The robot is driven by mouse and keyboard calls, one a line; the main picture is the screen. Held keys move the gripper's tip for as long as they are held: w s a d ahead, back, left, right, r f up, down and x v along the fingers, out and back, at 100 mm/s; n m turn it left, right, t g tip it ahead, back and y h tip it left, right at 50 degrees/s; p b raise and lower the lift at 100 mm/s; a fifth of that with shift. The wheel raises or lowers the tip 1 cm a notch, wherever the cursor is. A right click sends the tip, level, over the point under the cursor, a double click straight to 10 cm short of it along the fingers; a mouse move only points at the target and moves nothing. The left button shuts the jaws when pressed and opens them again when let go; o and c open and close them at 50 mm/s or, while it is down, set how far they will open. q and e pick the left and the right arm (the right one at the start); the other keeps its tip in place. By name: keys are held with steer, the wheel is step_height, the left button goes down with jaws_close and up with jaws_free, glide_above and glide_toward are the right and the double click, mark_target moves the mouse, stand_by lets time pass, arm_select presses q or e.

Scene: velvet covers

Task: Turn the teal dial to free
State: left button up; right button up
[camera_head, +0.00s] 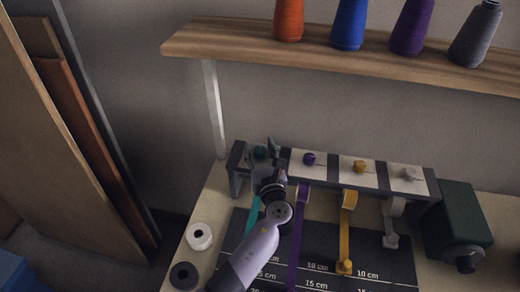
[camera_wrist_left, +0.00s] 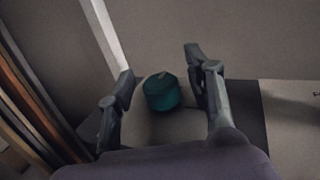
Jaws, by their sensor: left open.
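The teal dial (camera_head: 260,152) sits on a pale plate at the left end of the dark dial bar (camera_head: 329,172). In the left wrist view the gripper (camera_wrist_left: 158,82) shows visible gaps between both fingers and the dial. A teal ribbon (camera_head: 253,214) hangs below, partly hidden by my arm. My right gripper is not in view.
Purple (camera_head: 309,159), yellow (camera_head: 359,166) and grey (camera_head: 408,174) dials stand to the right on the bar. A wooden shelf (camera_head: 230,43) with several thread cones is above. A dark green box (camera_head: 458,215) stands at the right. White (camera_head: 199,236) and black (camera_head: 184,275) rolls lie at the left.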

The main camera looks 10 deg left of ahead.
arm_select(q)
steer(key=shift+s, duration=0.1)
steer(key=v, duration=1.2)
stand_by(0.4)
